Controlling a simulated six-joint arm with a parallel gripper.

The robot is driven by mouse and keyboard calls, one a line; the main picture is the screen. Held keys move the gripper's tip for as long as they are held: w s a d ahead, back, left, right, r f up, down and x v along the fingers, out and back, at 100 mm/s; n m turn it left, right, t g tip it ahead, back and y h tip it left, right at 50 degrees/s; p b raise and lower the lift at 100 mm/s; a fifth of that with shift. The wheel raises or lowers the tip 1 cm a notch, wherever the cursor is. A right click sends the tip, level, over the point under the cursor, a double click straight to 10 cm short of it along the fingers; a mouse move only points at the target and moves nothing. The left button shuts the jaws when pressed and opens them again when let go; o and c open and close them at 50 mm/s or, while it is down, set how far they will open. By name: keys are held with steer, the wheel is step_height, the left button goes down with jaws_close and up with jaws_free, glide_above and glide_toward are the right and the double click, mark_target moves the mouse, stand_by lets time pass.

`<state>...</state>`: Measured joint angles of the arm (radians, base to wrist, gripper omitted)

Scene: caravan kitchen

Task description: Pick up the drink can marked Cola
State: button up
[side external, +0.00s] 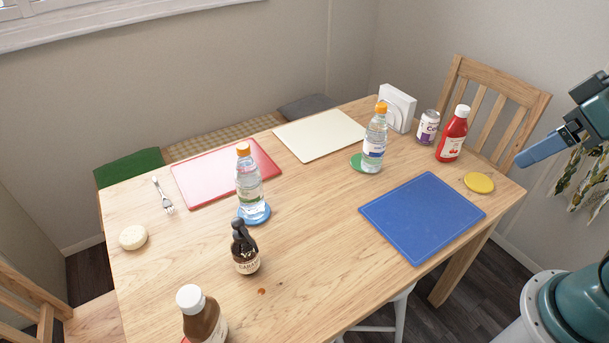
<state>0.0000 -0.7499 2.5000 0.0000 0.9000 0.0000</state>
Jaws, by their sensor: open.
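The drink can (428,127) is white and purple, with lettering that starts "Co"; the rest of the word is too small or turned away to read. It stands upright near the back right of the wooden table (310,260), between the white napkin holder and the red ketchup bottle. My gripper (523,158) is at the right, beyond the table's right edge and in the air. It is open and empty, apart from the can and to its right. Its blue fingers overlap in this view.
A ketchup bottle (453,136) stands close right of the can, a napkin holder (397,106) behind left, a water bottle (374,143) to its left. A yellow coaster (479,183) and blue board (422,217) lie in front. A chair (500,100) stands behind.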

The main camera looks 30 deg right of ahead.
steer(key=w+d+r+m+h, duration=0.1)
steer(key=w+d+r+m, duration=0.1)
steer(key=w, duration=0.4)
steer(key=w+d+r+m, duration=0.1)
steer(key=w+d+r, duration=0.15)
steer(key=w, duration=0.45)
steer(key=m+g+h, duration=0.3)
steer(key=m, duration=0.6)
glide_above(431, 116)
step_height(431, 116, down, 23)
steer(key=f, duration=0.8)
steer(key=shift+s+a, duration=0.3)
steer(key=shift+a, duration=0.1)
steer(key=shift+x, duration=0.8)
